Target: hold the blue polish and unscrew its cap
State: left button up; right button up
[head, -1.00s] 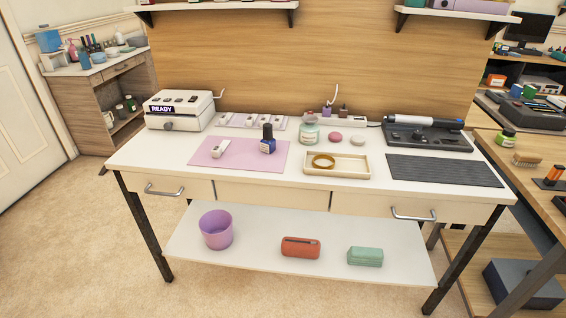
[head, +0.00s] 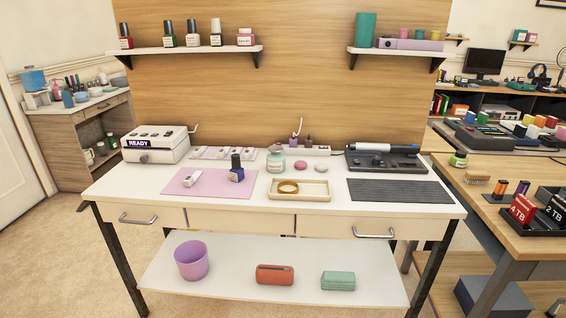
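The blue polish (head: 237,174) is a small bottle with a dark cap (head: 236,160) on top. It stands upright on the pink mat (head: 210,189) on the white table, left of the middle. The cap sits on the bottle. A small white object (head: 192,179) lies on the mat to its left. Neither of my grippers shows in the head view.
A tray with a gold ring (head: 314,191) and a dark ribbed mat (head: 399,191) lie to the right. A jar (head: 276,160) stands behind the tray. A white READY device (head: 155,144) stands at the back left. Shelves (head: 186,50) hang above.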

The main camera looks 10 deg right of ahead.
aim_at(237, 176)
jog(key=z, duration=0.25)
jog(key=i, duration=1)
jog(key=u, duration=0.2)
